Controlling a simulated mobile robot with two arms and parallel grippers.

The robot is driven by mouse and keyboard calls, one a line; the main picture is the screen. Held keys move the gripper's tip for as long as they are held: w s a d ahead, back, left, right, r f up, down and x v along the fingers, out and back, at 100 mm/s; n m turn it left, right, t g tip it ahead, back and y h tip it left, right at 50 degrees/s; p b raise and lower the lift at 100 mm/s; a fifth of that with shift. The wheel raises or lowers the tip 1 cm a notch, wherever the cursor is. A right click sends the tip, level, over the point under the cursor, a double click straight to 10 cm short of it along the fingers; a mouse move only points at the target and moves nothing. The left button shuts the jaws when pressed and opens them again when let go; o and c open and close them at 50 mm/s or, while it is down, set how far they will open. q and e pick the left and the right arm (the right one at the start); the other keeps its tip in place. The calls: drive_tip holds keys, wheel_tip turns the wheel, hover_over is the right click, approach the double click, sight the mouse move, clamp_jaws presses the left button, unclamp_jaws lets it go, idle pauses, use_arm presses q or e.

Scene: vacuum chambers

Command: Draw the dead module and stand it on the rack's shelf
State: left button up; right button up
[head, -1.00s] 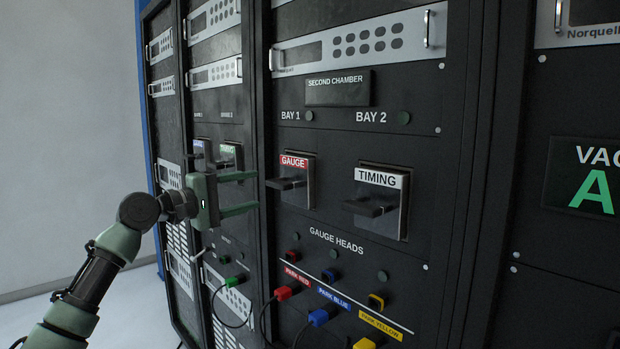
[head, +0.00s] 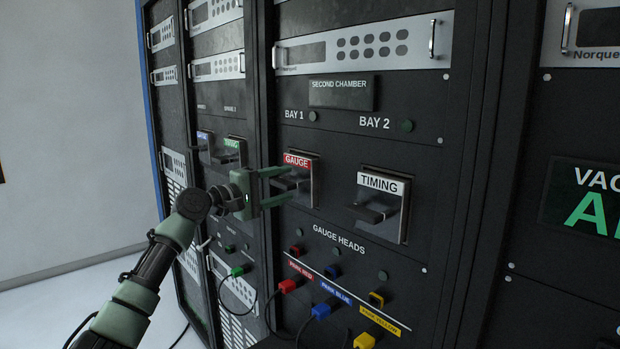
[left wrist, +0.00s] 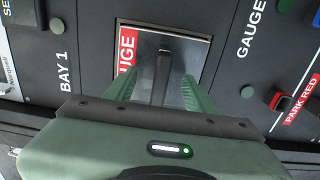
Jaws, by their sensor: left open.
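The red-labelled GAUGE module (head: 298,161) sits in bay 1 of the second chamber panel, its dark handle sticking out. The white-labelled TIMING module (head: 382,182) sits in bay 2 to its right. My left gripper (head: 288,185) is open in front of the GAUGE module, one finger on each side of the handle. In the left wrist view the handle (left wrist: 162,72) stands between the two green fingers, with a gap on both sides. I cannot make out the rack's shelf. My right gripper is not in view.
Below the modules, red (head: 288,286), blue (head: 321,311) and yellow (head: 364,341) plugs with cables hang from the GAUGE HEADS panel. Another rack (head: 218,120) with two similar modules stands to the left. Free floor shows at lower left.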

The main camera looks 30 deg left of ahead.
use_arm(q)
clamp_jaws()
drive_tip(key=shift+r, duration=0.15)
drive_tip(key=shift+s+a, duration=0.1)
